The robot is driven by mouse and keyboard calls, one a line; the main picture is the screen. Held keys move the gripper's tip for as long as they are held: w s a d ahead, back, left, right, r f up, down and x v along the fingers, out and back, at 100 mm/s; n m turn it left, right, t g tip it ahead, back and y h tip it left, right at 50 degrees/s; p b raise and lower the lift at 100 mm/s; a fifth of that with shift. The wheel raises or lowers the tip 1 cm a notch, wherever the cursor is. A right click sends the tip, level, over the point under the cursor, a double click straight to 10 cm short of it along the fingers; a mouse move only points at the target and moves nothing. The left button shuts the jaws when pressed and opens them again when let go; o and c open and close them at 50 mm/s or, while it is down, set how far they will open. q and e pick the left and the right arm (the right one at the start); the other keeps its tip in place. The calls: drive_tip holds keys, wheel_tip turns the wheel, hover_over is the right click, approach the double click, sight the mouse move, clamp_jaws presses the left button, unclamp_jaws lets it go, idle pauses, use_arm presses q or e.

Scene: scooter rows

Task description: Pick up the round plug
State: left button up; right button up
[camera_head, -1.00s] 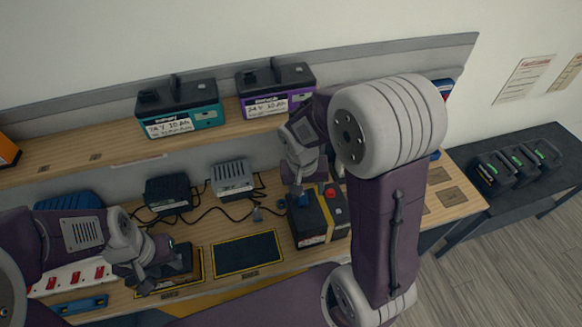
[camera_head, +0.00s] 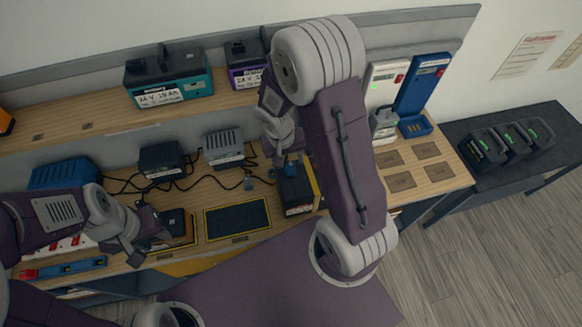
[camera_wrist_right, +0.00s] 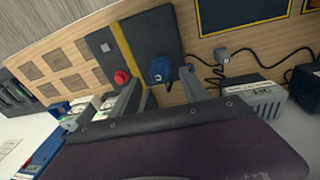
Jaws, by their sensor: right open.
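A small grey plug (camera_head: 248,183) on a black cable lies on the bench, left of a dark box (camera_head: 297,208). A plug also shows in the right wrist view (camera_wrist_right: 222,56). A small dark plug (camera_head: 272,173) lies closer to the box; I cannot tell clearly which is round. My right gripper (camera_head: 289,160) is open above the dark box. In the right wrist view its fingers (camera_wrist_right: 160,84) stand apart, with a blue knob-like part (camera_wrist_right: 160,69) of the box beyond them. My left gripper (camera_head: 146,240) looks open beside a dark device (camera_head: 172,225).
The dark box has a red button (camera_wrist_right: 121,77) and a yellow stripe. Chargers (camera_head: 162,161) (camera_head: 223,148) with loose cables stand behind the plugs. A black mat (camera_head: 238,218) lies in front. A shelf above holds a teal battery (camera_head: 168,80). Dark packs (camera_head: 500,145) sit on a side table.

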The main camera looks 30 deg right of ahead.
sight(289, 165)
drive_tip(key=f, duration=0.3)
drive_tip(key=shift+w+d+f, duration=0.15)
drive_tip(key=shift+d+f, duration=0.2)
drive_tip(key=shift+a, duration=0.1)
clamp_jaws()
